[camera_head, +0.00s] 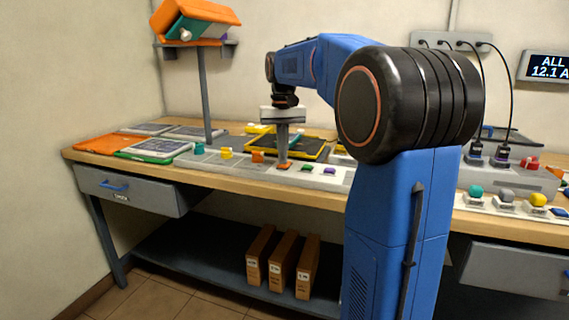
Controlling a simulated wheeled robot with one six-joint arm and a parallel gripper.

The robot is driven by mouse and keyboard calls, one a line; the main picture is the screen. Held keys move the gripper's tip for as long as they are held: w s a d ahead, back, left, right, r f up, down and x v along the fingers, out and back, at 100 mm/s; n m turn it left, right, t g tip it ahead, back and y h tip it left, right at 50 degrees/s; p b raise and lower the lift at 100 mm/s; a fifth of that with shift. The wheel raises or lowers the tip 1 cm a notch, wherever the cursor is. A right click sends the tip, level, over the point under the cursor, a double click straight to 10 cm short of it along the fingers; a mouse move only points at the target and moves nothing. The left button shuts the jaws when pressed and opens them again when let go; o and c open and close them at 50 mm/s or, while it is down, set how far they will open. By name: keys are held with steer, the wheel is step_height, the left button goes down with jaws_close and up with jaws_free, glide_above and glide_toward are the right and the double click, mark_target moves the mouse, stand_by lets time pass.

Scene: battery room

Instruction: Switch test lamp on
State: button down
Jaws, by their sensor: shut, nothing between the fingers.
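My gripper (283,160) points straight down over the row of coloured controls along the bench's front edge. Its fingers are shut with nothing between them. The fingertips are at a small orange control (285,167) on a pale strip; I cannot tell whether they touch it. To the right on that strip are a green control (307,168) and a purple control (330,171). To the left stand teal (199,148), yellow (226,153) and orange (257,156) knobs. I cannot tell which thing is the test lamp or whether any lamp is lit.
A yellow-rimmed tray (310,155) lies behind my gripper. A grey post (205,95) with a shelf of orange items stands to the left. My arm hides the bench's middle right. More coloured knobs (507,197) and plugged cables are at the right.

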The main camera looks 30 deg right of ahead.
steer(key=shift+f, duration=0.2)
steer(key=shift+r, duration=0.15)
step_height(320, 180, up, 7)
stand_by(1.0)
stand_by(0.4)
steer(key=s+a+f+n+t, duration=0.1)
steer(key=s+a+f, duration=0.35)
steer(key=s, duration=0.35)
steer(key=s+a+f+n+t, duration=0.1)
steer(key=s+a+f, duration=0.3)
steer(key=s+a, duration=0.3)
steer(key=s+a+f+n+t, duration=0.2)
steer(key=s+a+f, duration=0.2)
steer(key=s+f, duration=1.1)
steer(key=shift+a+f+t, duration=0.15)
steer(key=shift+f+t, duration=0.25)
steer(key=shift+f, duration=0.25)
